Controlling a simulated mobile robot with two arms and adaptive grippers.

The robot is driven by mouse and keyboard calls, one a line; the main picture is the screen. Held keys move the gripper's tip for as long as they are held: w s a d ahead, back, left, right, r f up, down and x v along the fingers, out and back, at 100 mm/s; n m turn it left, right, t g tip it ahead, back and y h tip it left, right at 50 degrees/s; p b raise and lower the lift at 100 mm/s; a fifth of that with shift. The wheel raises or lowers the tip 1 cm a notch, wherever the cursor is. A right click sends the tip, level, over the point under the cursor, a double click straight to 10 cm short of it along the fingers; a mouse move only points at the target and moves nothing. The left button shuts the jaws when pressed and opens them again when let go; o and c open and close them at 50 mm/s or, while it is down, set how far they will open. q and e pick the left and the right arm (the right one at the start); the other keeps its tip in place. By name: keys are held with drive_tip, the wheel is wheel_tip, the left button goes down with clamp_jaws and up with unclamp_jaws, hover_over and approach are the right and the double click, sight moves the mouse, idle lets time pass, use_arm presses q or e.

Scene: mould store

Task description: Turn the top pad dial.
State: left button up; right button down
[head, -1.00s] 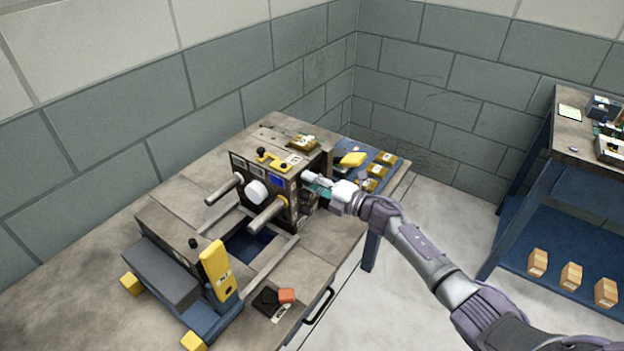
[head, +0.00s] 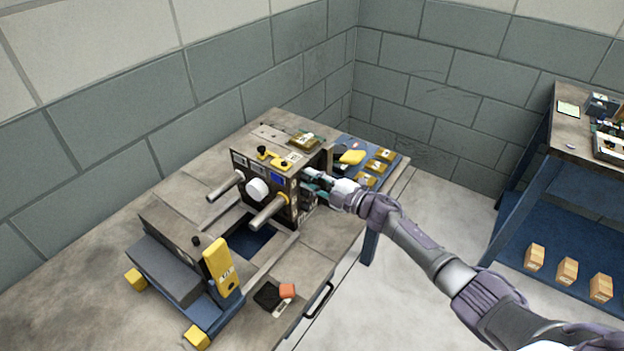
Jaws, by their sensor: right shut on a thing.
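The dark mould block (head: 282,207) stands on the workbench, with a large white round knob (head: 257,189) on its front face and metal guide pins beside it. My right gripper (head: 313,177) reaches in from the right to the upper part of the block's right side face. It is shut on a small part there, at the place of the top pad dial. The dial itself is mostly hidden by the fingers, so its setting cannot be read. Greenish and dark parts show on the same face just below my fingers. My left gripper is not in view.
The other mould half with a yellow bar (head: 218,265) sits at the front left of the bench. A blue mat (head: 345,143) with yellow-brown blocks lies behind my gripper. A black and an orange piece (head: 287,290) lie near the front edge. A blue-framed shelf stands at right.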

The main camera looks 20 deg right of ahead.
idle(0.3)
drive_tip(key=c, duration=0.9)
unclamp_jaws()
drive_tip(key=v, duration=1.2)
drive_tip(key=shift+d, duration=0.1)
